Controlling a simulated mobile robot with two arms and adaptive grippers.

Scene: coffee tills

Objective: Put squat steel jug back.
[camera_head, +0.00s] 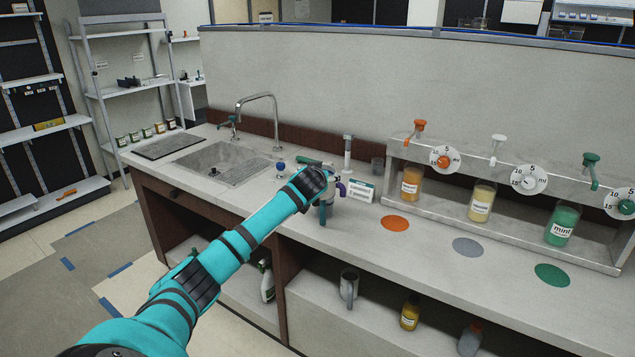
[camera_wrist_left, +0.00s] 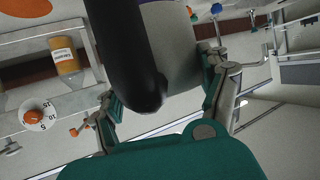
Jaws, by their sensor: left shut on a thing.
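My left gripper (camera_head: 326,204) is over the counter, left of the orange disc. In the left wrist view its teal fingers (camera_wrist_left: 164,90) are shut on a grey metal vessel (camera_wrist_left: 182,62) with a thick dark handle (camera_wrist_left: 143,65), which I take to be the squat steel jug. In the head view my gripper and arm hide most of it. I cannot tell if its base touches the counter. Another grey metal jug (camera_head: 349,284) stands on the shelf under the counter. My right gripper is in neither view.
A white label card (camera_head: 361,190) stands just right of my gripper. The sink (camera_head: 225,162) with its tap is to the left. The syrup rack (camera_head: 510,214) is to the right, with orange (camera_head: 395,223), grey (camera_head: 467,247) and green (camera_head: 552,275) discs before it.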

